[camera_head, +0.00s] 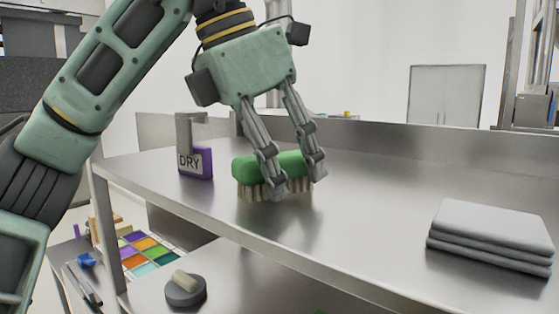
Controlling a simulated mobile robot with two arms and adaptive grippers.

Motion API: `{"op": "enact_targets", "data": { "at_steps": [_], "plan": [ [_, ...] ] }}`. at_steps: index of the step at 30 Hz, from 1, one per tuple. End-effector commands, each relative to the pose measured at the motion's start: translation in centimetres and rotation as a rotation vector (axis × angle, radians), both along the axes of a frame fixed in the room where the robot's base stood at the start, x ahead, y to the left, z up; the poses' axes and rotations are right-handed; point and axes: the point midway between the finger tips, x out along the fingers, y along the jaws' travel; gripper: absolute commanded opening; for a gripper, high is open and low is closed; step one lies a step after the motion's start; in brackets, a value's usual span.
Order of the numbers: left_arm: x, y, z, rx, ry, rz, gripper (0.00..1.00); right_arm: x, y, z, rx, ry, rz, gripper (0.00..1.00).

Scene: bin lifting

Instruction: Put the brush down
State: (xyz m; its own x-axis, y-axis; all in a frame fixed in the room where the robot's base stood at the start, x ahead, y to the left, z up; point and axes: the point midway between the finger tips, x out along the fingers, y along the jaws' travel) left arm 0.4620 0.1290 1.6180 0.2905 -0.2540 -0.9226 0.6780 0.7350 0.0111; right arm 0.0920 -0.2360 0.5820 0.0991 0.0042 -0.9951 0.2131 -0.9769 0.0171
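The brush (245,170) has a green back and pale bristles pointing down. It is at the middle of the steel table, upright, with its bristles at or very near the table top; I cannot see clear contact. My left gripper (296,183) reaches down from above and is shut on the brush, its two fingers spaced apart by the brush's body. One finger covers part of the front side, the other is at the right end. My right gripper is not in view.
A purple block with a grey "DRY" sign (190,162) stands just left of the brush. Folded grey cloths (488,232) lie stacked at the right of the steel table (375,215). The table between is clear. Below are a round dark item (186,292) and colored tiles (147,252).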

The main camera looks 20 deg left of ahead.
Motion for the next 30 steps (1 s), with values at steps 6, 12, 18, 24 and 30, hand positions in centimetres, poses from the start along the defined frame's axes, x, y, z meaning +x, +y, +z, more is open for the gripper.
{"op": "enact_targets", "data": {
  "at_steps": [6, 12, 18, 24, 30],
  "plan": [
    [0.0, 0.0, -0.2, 0.004, 0.003, -0.001, 0.53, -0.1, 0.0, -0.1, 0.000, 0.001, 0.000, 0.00],
    [0.0, 0.0, 0.2, 0.004, 0.002, 0.000, 0.53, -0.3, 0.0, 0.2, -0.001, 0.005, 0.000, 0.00],
    [-0.5, 0.4, 2.1, 0.002, -0.002, 0.002, 0.53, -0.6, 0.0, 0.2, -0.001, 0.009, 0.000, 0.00],
    [-1.5, 1.4, 5.5, -0.001, -0.004, 0.005, 0.53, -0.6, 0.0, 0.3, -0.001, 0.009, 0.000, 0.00],
    [-2.4, 2.1, 8.3, 0.001, -0.003, 0.003, 0.53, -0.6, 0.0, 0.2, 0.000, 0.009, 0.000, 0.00]
  ]
}}
